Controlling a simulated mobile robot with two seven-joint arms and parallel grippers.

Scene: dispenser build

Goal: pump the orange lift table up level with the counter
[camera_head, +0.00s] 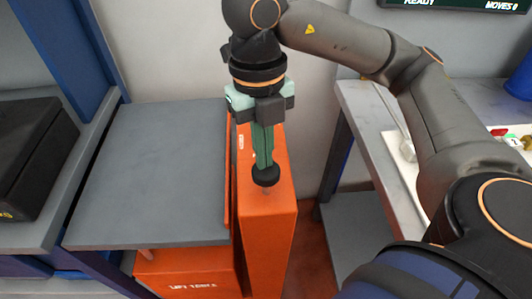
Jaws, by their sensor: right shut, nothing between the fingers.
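The lift table has a flat grey top (150,175) and an orange base (190,270) marked "LIFT TABLE". An orange column (265,225) stands along the top's right side. A black knob (265,176) sits on the column. My right gripper (263,164) points down with its green fingers shut and empty, right at the knob; whether they touch it I cannot tell. A grey counter (360,100) stands to the right. From this angle I cannot tell how the top's height compares with it. My left gripper is out of view.
A black case (32,155) lies on a grey shelf with blue posts (90,40) at the left. A white tray (400,165) with small items lies on the right counter, partly behind my right arm. The lift table's top is bare. A dark screen reads "READY" at top right.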

